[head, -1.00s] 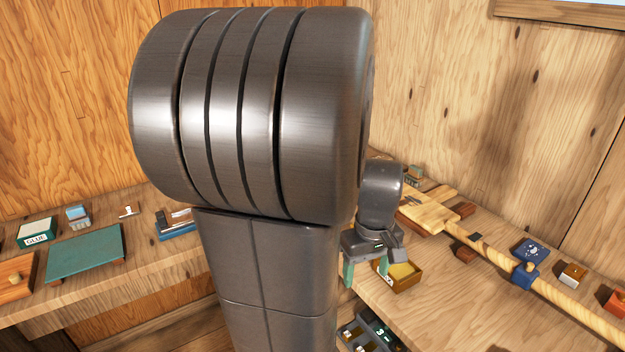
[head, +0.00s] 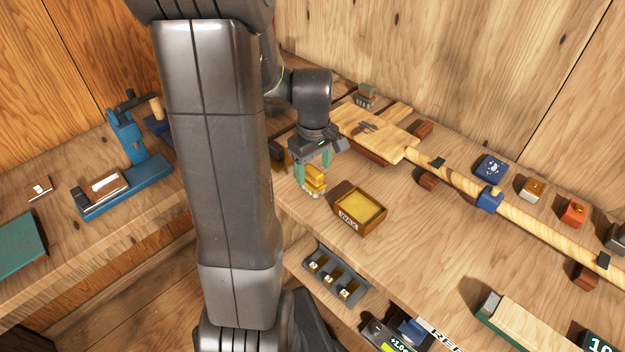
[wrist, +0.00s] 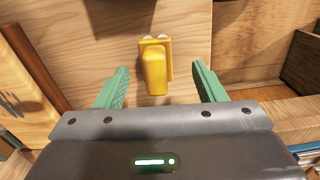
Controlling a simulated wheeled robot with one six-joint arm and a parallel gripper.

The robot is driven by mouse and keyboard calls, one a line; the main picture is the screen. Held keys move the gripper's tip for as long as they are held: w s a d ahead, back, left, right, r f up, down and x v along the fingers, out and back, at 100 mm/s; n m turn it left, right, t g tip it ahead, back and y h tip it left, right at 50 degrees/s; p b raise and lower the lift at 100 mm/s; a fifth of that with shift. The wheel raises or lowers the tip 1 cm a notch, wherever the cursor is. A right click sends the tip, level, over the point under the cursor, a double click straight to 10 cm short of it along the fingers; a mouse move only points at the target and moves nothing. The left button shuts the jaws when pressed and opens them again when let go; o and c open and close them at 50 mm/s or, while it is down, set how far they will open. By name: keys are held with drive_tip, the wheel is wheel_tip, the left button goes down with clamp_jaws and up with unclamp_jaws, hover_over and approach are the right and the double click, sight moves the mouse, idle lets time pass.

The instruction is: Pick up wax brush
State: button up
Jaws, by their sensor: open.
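The wax brush (head: 314,184) is a small yellow block with pale bristles. It is on the wooden bench, left of the wax box. My gripper (head: 312,171) is over it with its green fingers pointing down and spread. In the wrist view the brush (wrist: 155,73) lies between and beyond the two open fingers (wrist: 160,76), with visible space on both sides. The jaws hold nothing. In the head view the fingers partly overlap the brush.
An open wooden box marked WAX (head: 347,220) sits just right of the brush. A paddle-shaped board (head: 375,127) and a long rod (head: 540,232) lie behind and right. A grey tray (head: 335,278) is below the bench's front edge. Bench right of the box is clear.

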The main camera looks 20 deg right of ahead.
sight(313, 180)
drive_tip(key=shift+w+d+f+p, duration=0.15)
drive_tip(key=shift+w+f, duration=0.1)
drive_tip(key=shift+f, duration=1.2)
drive_tip(key=shift+w+a+f+p, duration=0.1)
drive_tip(key=shift+w+f+p, duration=0.1)
drive_tip(key=shift+f, duration=1.25)
drive_tip(key=shift+d, duration=0.1)
drive_tip(key=c, duration=1.1)
